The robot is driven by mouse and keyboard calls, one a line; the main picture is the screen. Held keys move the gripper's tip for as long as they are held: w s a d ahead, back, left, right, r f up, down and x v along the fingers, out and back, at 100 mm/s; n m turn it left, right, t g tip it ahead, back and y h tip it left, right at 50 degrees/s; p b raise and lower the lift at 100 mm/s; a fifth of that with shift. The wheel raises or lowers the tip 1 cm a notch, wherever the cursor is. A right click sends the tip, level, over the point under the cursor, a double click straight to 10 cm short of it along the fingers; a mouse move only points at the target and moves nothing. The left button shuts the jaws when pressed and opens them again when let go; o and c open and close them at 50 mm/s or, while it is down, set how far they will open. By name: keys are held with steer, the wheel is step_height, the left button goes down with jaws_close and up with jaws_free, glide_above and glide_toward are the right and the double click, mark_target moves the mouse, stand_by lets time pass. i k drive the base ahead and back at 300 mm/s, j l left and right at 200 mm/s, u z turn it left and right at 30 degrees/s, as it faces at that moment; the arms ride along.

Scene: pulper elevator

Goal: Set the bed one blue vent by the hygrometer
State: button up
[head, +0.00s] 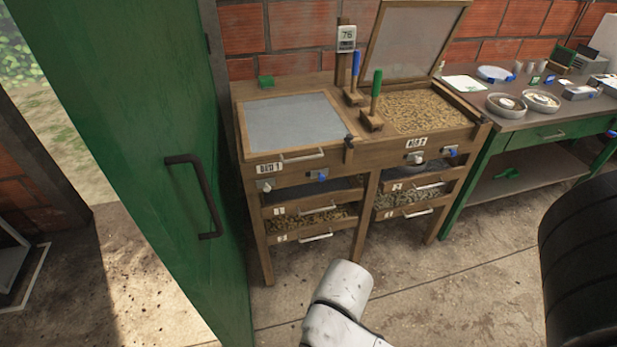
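Bed one (262,150) is the left half of the wooden double bed, with a grey mesh lid lying shut on it and a "1" label on its front. A small blue piece (318,175), apparently its blue vent, sits on the front board below the lid handle; its setting is too small to tell. A pale fitting (265,185) sits left of it. The hygrometer (346,33) hangs on a post behind the beds and appears to read 76. My gripper is not in view; a white link of my arm shows at the bottom centre.
Bed two (430,112) has its lid raised and holds grain-like material; blue and grey fittings sit on its front. Blue-handled (356,66) and green-handled (376,90) tools stand between the beds. A green door (130,120) stands left; a workbench (530,125) stands right. Floor in front is clear.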

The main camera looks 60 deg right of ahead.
mark_target(321, 175)
steer(key=z, duration=0.4)
steer(key=l+z, duration=0.1)
steer(key=z, duration=0.75)
steer(key=i+z, duration=0.1)
steer(key=z, duration=0.3)
